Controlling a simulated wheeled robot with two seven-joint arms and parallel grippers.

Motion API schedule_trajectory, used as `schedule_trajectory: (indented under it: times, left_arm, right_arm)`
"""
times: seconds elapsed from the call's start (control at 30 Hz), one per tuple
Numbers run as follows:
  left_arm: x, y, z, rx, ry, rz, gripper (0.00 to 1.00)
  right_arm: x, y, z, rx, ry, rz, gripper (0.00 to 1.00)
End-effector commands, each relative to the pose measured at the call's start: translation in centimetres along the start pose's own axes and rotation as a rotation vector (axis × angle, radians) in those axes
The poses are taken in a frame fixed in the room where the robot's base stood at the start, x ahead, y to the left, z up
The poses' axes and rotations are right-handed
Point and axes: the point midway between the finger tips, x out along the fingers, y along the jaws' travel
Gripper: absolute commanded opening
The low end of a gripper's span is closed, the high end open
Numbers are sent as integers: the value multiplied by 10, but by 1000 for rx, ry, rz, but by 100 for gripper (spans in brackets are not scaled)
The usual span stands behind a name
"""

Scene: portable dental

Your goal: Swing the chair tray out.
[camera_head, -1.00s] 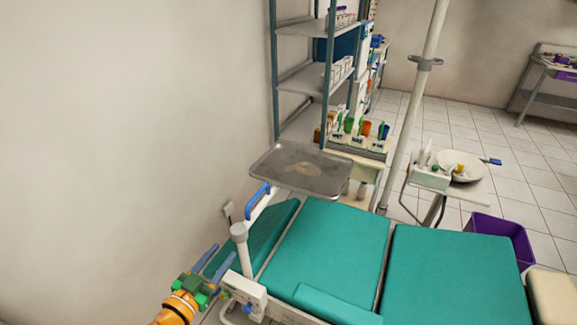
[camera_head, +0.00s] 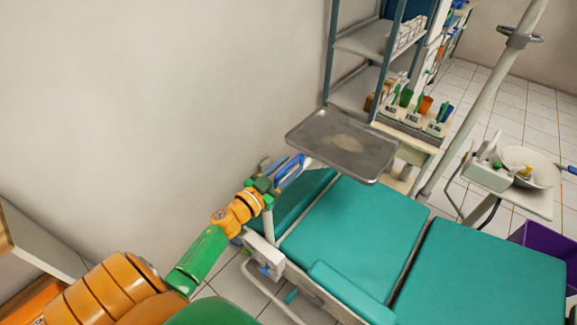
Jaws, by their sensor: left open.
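The chair tray (camera_head: 345,142) is a flat grey metal tray with a raised rim. It sits over the head end of the green dental chair (camera_head: 350,228), on an arm with a blue handle (camera_head: 289,172). My left gripper (camera_head: 281,166) is open right beside the blue handle, with its blue fingers pointing toward it. I cannot tell whether the handle is between the fingers or touching them. The gripper partly hides the tray's arm and post. My right gripper is out of view.
A metal shelf rack (camera_head: 365,45) stands behind the tray, with a cart of cups (camera_head: 412,118) below. A pale pole (camera_head: 482,105) and a side stand with a white bowl (camera_head: 528,166) are at the right. A purple bin (camera_head: 545,245) is on the floor. The wall is close at left.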

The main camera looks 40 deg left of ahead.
Motion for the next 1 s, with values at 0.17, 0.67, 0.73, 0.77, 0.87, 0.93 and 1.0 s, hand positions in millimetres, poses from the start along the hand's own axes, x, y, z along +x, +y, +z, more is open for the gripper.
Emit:
schedule_trajectory:
  times: [0.17, 0.67, 0.73, 0.77, 0.87, 0.93, 1.0]
  left_arm:
    - [2, 0, 0, 0, 0, 0, 47]
    - [1, 0, 0, 0, 0, 0, 0]
    - [1, 0, 0, 0, 0, 0, 0]
    - [1, 0, 0, 0, 0, 0, 0]
    - [1, 0, 0, 1, 0, 0, 0]
    - [1, 0, 0, 1, 0, 0, 0]
    - [1, 0, 0, 1, 0, 0, 0]
  right_arm:
    - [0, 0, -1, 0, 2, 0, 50]
    - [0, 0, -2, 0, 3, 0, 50]
    - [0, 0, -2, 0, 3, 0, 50]
    - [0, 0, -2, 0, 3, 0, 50]
    - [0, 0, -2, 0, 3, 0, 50]
    - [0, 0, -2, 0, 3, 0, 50]
    - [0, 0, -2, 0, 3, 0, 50]
